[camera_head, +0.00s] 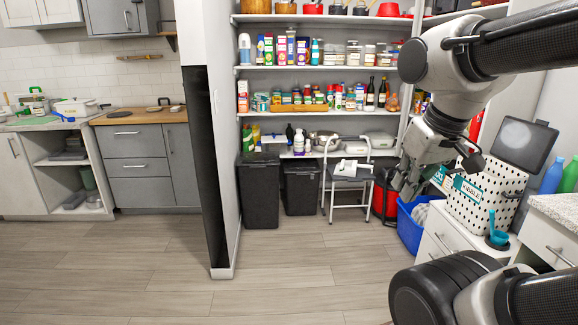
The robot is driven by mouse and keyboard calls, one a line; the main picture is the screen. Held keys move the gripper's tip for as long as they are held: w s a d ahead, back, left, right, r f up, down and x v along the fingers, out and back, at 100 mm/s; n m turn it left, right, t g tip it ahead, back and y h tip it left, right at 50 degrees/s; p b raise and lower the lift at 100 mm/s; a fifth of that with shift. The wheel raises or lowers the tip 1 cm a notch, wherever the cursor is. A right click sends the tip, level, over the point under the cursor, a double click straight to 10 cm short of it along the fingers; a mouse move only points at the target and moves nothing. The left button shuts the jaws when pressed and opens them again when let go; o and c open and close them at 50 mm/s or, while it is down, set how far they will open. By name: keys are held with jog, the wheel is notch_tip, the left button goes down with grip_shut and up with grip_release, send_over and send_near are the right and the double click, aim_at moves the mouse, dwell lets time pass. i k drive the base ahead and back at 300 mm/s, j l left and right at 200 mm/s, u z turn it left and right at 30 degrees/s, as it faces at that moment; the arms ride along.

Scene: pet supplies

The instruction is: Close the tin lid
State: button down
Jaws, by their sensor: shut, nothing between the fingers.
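The tin (485,203) is a white box with black dots and a teal-and-white label reading "KIBBLE". It stands on the white cabinet at the right. Its lid (526,142), with a dark rim and a grey inner face, stands raised at the tin's back right, so the tin is open. My gripper (402,188) is shut and empty, pointing down to the left of the tin, apart from the lid. The tin's inside is mostly hidden from this view.
A teal scoop in a dark cup (497,238) stands in front of the tin. Blue (552,175) and green (570,177) bottles stand right of it. A blue bin (408,235) is on the floor at its left. A step stool (348,180) stands farther back. The middle floor is clear.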

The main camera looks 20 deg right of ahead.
aim_at(526, 146)
jog(key=i+l+z, duration=0.1)
jog(key=i+z, duration=0.3)
jog(key=i, duration=0.55)
jog(key=i+j+z, duration=0.2)
jog(key=i+z, duration=0.2)
jog(key=i, duration=0.6)
jog(key=i+z, duration=0.2)
jog(key=z, duration=0.2)
jog(key=i+z, duration=0.2)
jog(key=z, duration=0.25)
jog(key=i+j+z, duration=0.1)
jog(key=z, duration=0.3)
jog(key=i+j+z, duration=0.1)
jog(key=i+z, duration=0.35)
jog(key=i+j+z, duration=0.15)
jog(key=z, duration=0.3)
jog(key=i+z, duration=0.1)
jog(key=i+l, duration=0.05)
jog(key=i, duration=0.05)
